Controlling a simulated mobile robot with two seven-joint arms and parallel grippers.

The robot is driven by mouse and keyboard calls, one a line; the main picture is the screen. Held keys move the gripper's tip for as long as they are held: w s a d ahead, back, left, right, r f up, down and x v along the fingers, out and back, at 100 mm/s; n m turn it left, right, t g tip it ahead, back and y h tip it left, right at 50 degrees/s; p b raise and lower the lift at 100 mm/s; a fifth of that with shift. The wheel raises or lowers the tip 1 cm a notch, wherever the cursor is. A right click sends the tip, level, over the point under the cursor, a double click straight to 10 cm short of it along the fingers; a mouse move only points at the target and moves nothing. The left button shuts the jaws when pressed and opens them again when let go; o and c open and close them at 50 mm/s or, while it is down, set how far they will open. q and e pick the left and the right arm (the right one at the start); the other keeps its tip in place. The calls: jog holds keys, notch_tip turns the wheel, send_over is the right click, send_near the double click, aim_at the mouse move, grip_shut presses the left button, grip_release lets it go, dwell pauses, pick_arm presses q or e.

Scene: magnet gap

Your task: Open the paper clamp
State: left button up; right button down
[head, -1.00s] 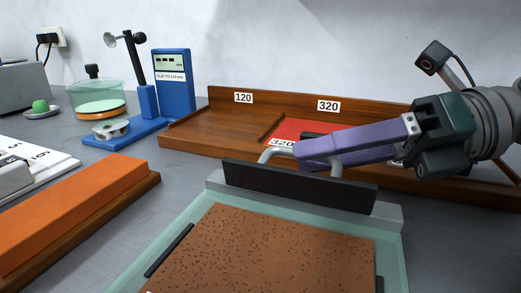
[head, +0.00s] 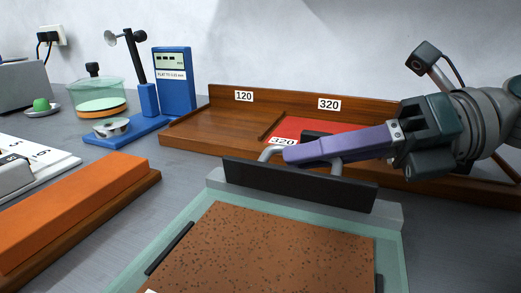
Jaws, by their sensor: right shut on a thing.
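The paper clamp (head: 298,186) is a long dark bar on a grey strip at the far edge of a pale green glass plate (head: 196,222). A grey bent handle (head: 269,153) rises behind the bar. A brown speckled sheet (head: 270,252) lies on the plate in front of the clamp. My right gripper (head: 291,154) comes in from the right, its long purple fingers shut across the clamp's handle. The fingers hide part of the handle. Whether the bar presses on the sheet is unclear. My left gripper is out of view.
A wooden tray (head: 222,130) labelled 120 and 320, with a red sheet (head: 290,128), stands behind the clamp. An orange block (head: 70,205) on a wooden base lies left of the plate. A blue gauge (head: 173,82) stands at the back left.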

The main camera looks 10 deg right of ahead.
jog(key=shift+s+a+r+n+t+h, duration=0.15)
jog(key=shift+s+n+t+h, duration=0.2)
jog(key=shift+n, duration=0.35)
jog(key=shift+w, duration=0.1)
jog(key=c, duration=0.9)
grip_release()
jog(key=v, duration=1)
jog(key=shift+r, duration=0.1)
